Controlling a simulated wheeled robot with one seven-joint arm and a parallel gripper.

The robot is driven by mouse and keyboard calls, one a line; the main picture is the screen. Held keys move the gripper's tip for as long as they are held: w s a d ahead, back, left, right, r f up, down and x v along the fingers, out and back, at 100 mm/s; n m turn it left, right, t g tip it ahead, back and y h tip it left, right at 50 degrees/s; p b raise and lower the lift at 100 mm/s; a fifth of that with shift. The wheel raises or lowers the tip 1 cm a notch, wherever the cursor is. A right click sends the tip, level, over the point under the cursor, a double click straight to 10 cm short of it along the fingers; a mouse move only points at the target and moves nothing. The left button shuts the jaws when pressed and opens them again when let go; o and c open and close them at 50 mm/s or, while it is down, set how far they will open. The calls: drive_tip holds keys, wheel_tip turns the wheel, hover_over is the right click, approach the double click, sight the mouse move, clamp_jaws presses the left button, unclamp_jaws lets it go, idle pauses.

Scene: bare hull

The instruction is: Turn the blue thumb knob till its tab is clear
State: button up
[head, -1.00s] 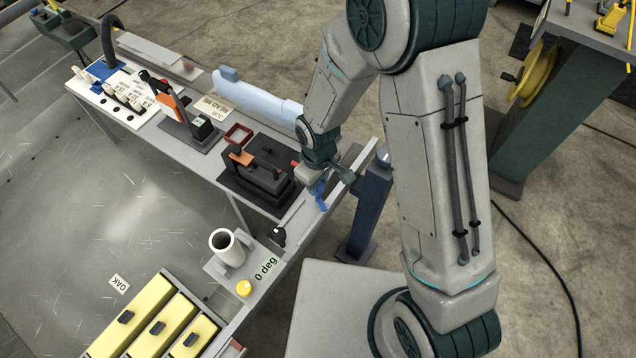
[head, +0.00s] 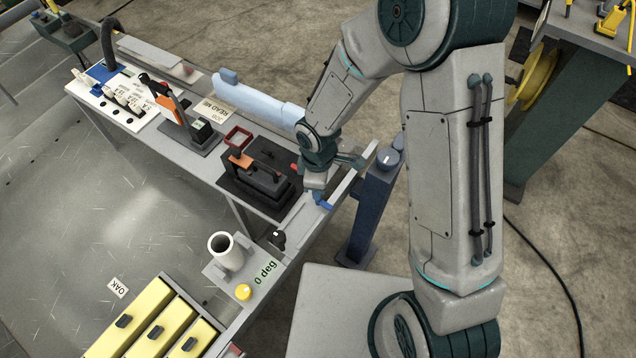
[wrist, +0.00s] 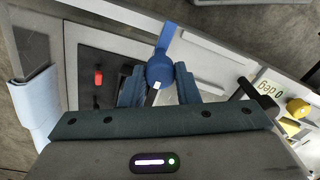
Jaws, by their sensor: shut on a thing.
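The blue thumb knob (wrist: 160,69) sits between my gripper's two fingers (wrist: 158,85) in the wrist view, and they are shut on it. Its long blue tab (wrist: 166,40) points away from my gripper, toward the top of the picture, over a pale rail. A small white mark shows on the knob's near side. In the head view my gripper (head: 315,183) is over the bench's right edge, and a bit of blue tab (head: 323,201) shows below it. The rest of the knob is hidden there.
A dark fixture (head: 262,180) with an orange part stands just left of my gripper. A light blue cylinder (head: 258,100) lies behind it. A blue post (head: 368,215) stands to the right. A white cup (head: 226,250) and yellow knob (head: 243,292) are nearer.

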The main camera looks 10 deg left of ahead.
idle(0.3)
drive_tip(key=o, duration=1)
drive_tip(key=shift+c, duration=0.2)
wheel_tip(320, 180, up, 14)
drive_tip(key=p, duration=0.1)
drive_tip(key=shift+p, duration=0.4)
drive_tip(key=shift+f, duration=0.1)
drive_tip(key=s+d+r+m+t, duration=0.1)
drive_tip(key=s+d+r+m, duration=0.1)
drive_tip(key=d+r+m, duration=0.2)
drive_tip(key=s+d+r+m+t, duration=0.1)
drive_tip(key=s+d+r+m, duration=0.2)
drive_tip(key=d+r+m, duration=0.2)
drive_tip(key=s+d+r+m, duration=0.3)
drive_tip(key=d+m, duration=0.6)
drive_tip(key=d, duration=0.4)
drive_tip(key=shift+d+r+t, duration=0.3)
drive_tip(key=shift+r+t, duration=0.1)
drive_tip(key=shift+r, duration=0.35)
